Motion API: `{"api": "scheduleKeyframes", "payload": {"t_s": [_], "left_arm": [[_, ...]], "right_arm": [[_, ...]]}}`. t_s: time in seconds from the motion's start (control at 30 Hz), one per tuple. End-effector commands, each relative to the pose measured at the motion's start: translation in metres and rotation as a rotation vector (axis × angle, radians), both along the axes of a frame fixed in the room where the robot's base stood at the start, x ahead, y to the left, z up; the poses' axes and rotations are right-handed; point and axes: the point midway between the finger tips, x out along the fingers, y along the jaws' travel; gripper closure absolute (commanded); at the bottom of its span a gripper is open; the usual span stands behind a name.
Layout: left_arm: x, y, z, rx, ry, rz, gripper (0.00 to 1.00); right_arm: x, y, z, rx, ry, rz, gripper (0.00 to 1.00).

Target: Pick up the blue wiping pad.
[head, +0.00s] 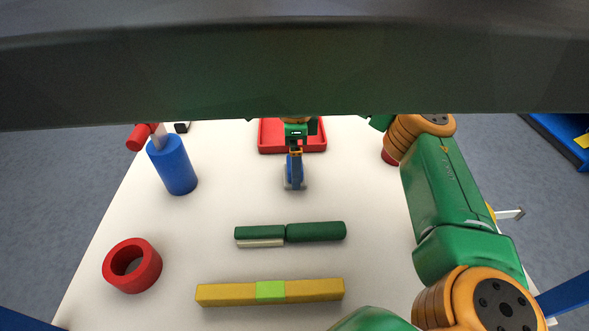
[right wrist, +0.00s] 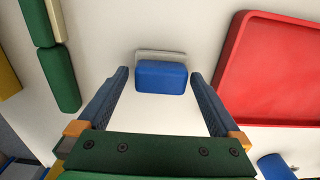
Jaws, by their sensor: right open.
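The blue wiping pad (right wrist: 161,77) is a small blue block with a pale grey strip along its far edge. In the right wrist view it shows between the tips of my right gripper's two blue fingers, with a gap on each side. My right gripper (head: 294,176) is open above the white table, and its fingers hide most of the pad in the head view. I cannot tell the exact height of the fingertips over the pad. My left gripper is not in view.
A red tray (head: 316,150) lies behind the gripper. A green bar (head: 316,232) and a yellow bar (head: 318,290) lie nearer. A red ring (head: 149,275) and a blue cylinder (head: 173,165) stand on the left. A dark beam covers the top of the head view.

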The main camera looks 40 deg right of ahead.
Motion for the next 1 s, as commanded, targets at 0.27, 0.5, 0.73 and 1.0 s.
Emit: {"api": "scheduleKeyframes", "payload": {"t_s": [0.27,0.5,0.73,1.0], "left_arm": [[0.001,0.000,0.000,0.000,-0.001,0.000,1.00],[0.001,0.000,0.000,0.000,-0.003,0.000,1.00],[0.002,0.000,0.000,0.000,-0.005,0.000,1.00],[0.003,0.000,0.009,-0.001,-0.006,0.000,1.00]], "right_arm": [[0.000,0.000,-0.005,0.000,0.000,0.000,0.05],[0.000,0.000,-0.005,0.000,0.000,0.000,0.70],[0.000,0.000,-0.004,-0.001,-0.001,0.000,0.79],[0.001,0.001,0.057,0.000,-0.005,0.000,0.79]]}}
